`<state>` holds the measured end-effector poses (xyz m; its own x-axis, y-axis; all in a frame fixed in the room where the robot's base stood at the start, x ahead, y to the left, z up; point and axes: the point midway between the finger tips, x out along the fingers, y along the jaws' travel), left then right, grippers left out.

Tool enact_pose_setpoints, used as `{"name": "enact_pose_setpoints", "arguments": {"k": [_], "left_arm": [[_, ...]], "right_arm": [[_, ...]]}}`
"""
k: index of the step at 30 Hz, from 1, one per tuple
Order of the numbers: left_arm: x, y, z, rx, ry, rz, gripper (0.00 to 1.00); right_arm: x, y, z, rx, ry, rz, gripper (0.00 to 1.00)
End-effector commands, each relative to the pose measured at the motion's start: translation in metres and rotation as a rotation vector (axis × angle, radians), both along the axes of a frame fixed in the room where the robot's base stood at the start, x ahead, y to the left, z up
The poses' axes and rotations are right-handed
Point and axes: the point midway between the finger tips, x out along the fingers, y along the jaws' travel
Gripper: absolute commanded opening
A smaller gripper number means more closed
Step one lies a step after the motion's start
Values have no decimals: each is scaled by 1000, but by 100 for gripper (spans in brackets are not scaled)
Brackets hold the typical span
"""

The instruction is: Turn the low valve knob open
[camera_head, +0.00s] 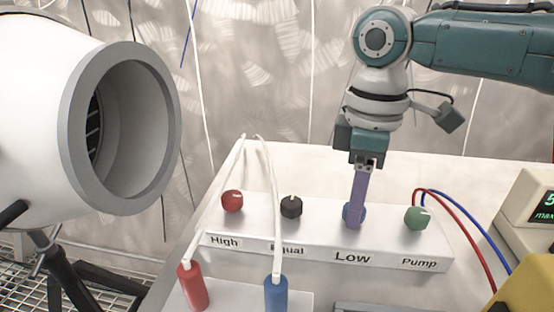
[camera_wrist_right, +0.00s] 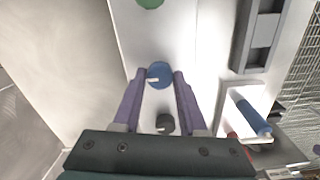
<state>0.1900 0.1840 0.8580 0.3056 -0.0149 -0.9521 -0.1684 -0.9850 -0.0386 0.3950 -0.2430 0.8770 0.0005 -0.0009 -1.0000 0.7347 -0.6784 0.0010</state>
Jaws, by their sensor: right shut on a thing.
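The low valve knob is blue and sits above the "Low" label on the white valve box (camera_head: 325,250). In the head view, only a little of the low knob (camera_head: 346,213) shows beside my fingers. My right gripper (camera_head: 354,222) comes down from above with its purple fingers at the knob. In the right wrist view, the two fingertips of my right gripper (camera_wrist_right: 160,75) stand on either side of the blue knob (camera_wrist_right: 159,76) and are shut on it. A white pointer mark shows at the knob's left side there. My left gripper is not in view.
A red knob (camera_head: 232,201), a black knob (camera_head: 291,206) and a green knob (camera_head: 418,218) share the box. White tubes run to a red cylinder (camera_head: 192,287) and a blue cylinder (camera_head: 276,294) in front. Red and blue cables loop at right. A large white tunnel (camera_head: 120,128) stands left.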

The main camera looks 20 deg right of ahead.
Motion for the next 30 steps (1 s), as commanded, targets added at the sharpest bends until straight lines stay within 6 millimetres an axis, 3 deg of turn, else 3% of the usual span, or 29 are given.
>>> {"name": "enact_pose_setpoints", "arguments": {"k": [8,14,30], "left_arm": [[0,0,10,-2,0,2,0],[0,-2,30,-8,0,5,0],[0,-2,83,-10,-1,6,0]], "right_arm": [[0,0,3,0,1,-42,0],[-1,1,5,2,5,-153,0],[-1,1,4,2,4,-652,0]]}}
